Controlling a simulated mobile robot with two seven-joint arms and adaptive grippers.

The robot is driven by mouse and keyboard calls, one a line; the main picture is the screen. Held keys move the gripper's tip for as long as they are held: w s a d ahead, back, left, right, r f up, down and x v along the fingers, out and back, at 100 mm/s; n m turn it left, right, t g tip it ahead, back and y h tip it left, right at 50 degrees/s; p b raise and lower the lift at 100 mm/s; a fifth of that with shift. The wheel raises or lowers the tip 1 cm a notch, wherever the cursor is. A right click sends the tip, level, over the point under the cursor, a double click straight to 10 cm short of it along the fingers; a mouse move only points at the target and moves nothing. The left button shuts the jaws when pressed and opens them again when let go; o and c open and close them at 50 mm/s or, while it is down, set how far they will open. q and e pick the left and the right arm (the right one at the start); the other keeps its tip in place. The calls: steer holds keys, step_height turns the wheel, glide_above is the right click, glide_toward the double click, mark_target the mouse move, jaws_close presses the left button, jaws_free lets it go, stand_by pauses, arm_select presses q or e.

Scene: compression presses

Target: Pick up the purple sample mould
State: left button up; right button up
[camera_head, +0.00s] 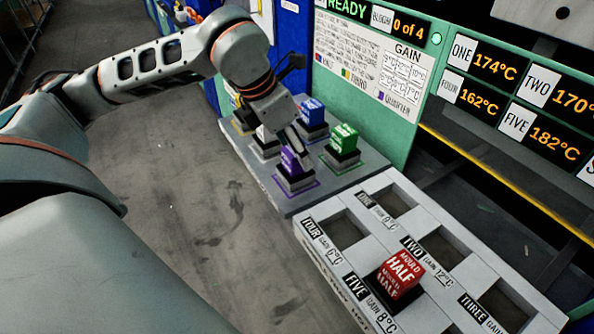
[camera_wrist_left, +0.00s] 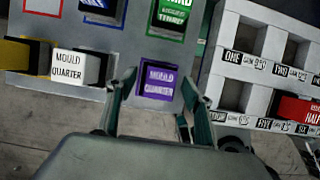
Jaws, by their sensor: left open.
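The purple sample mould (camera_head: 291,161), labelled MOULD QUARTER, sits on a dark base inside a purple outline at the near corner of the grey tray (camera_head: 327,190). In the left wrist view the purple mould (camera_wrist_left: 158,82) appears between the two fingers of my left gripper (camera_wrist_left: 158,76). The fingers are open, one on either side of it in the picture. In the head view my left gripper (camera_head: 297,143) is just above and behind the mould, partly hiding it. I cannot tell whether the fingers touch it. My right gripper is not in view.
A blue mould (camera_head: 312,112), a green mould (camera_head: 343,139) and a white mould (camera_head: 265,134) stand close by. A yellow mould (camera_wrist_left: 14,54) is farther left. A red HALF mould (camera_head: 402,275) sits in the white slotted rack (camera_head: 375,187). The floor in front is clear.

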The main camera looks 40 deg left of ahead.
arm_select(q)
steer(key=shift+w+f, duration=0.1)
steer(key=shift+f, duration=0.25)
steer(key=shift+r, duration=0.1)
jaws_close()
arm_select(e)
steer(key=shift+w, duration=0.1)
arm_select(q)
steer(key=shift+r, duration=0.15)
steer(key=shift+w+r, duration=0.1)
steer(key=shift+r, duration=0.15)
step_height(320, 180, up, 7)
steer(key=shift+f+p, duration=0.1)
steer(key=shift+p, duration=0.8)
step_height(320, 180, up, 13)
steer(key=p, duration=0.3)
steer(key=shift+f, duration=0.2)
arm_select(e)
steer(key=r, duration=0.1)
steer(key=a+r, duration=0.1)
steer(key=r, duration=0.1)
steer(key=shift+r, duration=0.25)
